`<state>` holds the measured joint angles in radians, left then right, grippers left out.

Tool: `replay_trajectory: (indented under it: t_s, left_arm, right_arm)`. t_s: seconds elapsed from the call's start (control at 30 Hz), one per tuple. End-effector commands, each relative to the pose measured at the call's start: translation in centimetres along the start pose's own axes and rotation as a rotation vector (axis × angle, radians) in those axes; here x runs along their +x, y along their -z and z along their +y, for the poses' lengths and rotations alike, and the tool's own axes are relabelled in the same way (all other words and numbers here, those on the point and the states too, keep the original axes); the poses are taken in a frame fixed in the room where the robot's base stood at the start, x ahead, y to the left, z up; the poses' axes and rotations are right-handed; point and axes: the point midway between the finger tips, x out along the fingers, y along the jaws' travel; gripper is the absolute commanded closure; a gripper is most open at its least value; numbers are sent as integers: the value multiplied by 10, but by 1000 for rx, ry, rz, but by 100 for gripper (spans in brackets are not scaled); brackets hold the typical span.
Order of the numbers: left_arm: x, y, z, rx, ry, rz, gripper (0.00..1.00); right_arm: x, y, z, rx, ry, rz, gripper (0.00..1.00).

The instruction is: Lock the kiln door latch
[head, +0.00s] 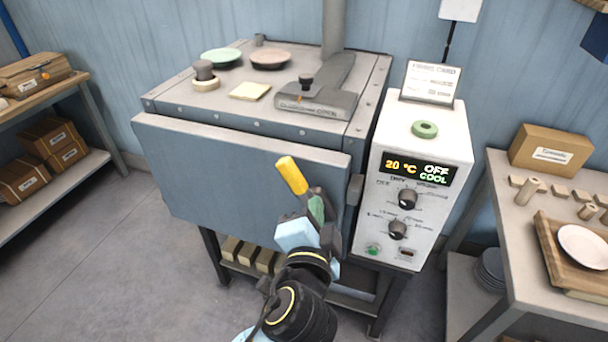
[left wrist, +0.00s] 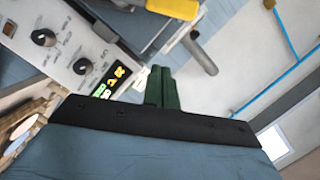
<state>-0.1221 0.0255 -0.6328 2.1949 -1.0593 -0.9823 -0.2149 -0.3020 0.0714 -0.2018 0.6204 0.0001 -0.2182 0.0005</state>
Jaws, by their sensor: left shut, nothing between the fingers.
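The kiln (head: 250,122) stands against the wall, with its wide blue-grey door (head: 215,175) across the front. The door looks flush or nearly so; I cannot tell if it is fully seated. A yellow latch handle (head: 291,175) points up and left near the door's right side. It also shows in the left wrist view (left wrist: 182,12), near a grey bar (left wrist: 199,52). My left gripper (head: 316,204) is just below and right of the handle, its green fingers (left wrist: 158,86) shut and empty. It hides the handle's lower part. My right gripper is out of view.
A white control box (head: 416,180) stands close on the kiln's right, its display reading 20 °C, OFF, COOL. A dark block (head: 354,190) sits at the door's right edge. Shelves (head: 50,87) stand left, a table (head: 512,262) right. Floor at front left is clear.

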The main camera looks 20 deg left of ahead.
Motion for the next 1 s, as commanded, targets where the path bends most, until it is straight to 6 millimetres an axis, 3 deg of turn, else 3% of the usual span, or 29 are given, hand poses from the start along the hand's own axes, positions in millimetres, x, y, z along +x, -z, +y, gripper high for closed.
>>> replay_trajectory:
  t_s: [0.37,0.83,1.0]
  left_arm:
    - [10,0,2,3,-2,1,100]
    - [103,0,0,3,-1,0,100]
    - [107,-27,2,5,-4,-1,100]
  right_arm:
    - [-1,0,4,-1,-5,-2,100]
    - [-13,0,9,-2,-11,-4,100]
    - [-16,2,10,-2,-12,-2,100]
